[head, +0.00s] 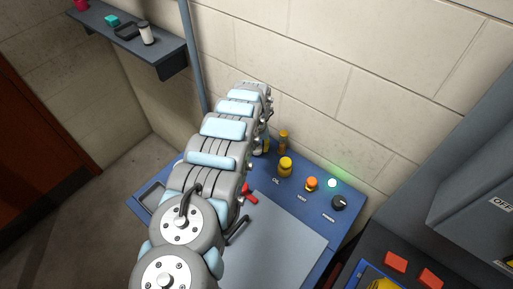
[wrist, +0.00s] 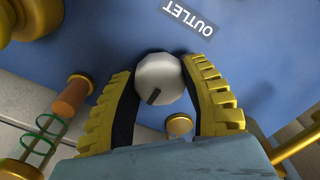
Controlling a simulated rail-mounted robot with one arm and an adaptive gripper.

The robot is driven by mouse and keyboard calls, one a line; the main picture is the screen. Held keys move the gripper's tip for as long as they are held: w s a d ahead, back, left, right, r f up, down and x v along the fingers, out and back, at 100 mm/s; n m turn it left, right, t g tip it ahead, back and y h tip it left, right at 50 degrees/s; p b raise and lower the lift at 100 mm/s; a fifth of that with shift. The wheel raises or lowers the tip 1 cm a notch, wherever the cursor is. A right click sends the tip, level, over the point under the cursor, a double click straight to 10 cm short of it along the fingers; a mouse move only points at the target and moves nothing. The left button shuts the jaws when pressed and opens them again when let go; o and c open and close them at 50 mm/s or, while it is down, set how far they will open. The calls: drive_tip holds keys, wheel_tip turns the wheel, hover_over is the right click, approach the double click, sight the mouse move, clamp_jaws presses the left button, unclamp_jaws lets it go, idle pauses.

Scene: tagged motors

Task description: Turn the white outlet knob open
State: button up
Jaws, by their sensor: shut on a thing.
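The white outlet knob (wrist: 158,78) shows in the wrist view, with a dark pointer mark on its face running toward the lower left. The OUTLET label (wrist: 189,17) is on the blue panel beside it, upside down in this view. My gripper (wrist: 157,70) has its two yellow ribbed fingers closed on opposite sides of the knob. In the head view my arm hides the knob and most of the gripper.
In the head view the blue bench (head: 345,220) carries a yellow cap (head: 285,165), an orange button (head: 312,183), a lit green lamp (head: 332,183) and a black knob (head: 339,202). A coil-wrapped orange part (wrist: 73,97) is left of the fingers in the wrist view.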

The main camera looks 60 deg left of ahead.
drive_tip(key=shift+m, duration=0.3)
drive_tip(key=m, duration=0.3)
drive_tip(key=shift+m, duration=0.3)
drive_tip(key=m, duration=0.4)
drive_tip(key=shift+f+m+p, duration=0.1)
drive_tip(key=shift+m+p, duration=0.2)
drive_tip(key=m, duration=0.4)
drive_tip(key=shift+m, duration=2.5)
drive_tip(key=o, duration=1.3)
drive_tip(key=shift+c, duration=0.2)
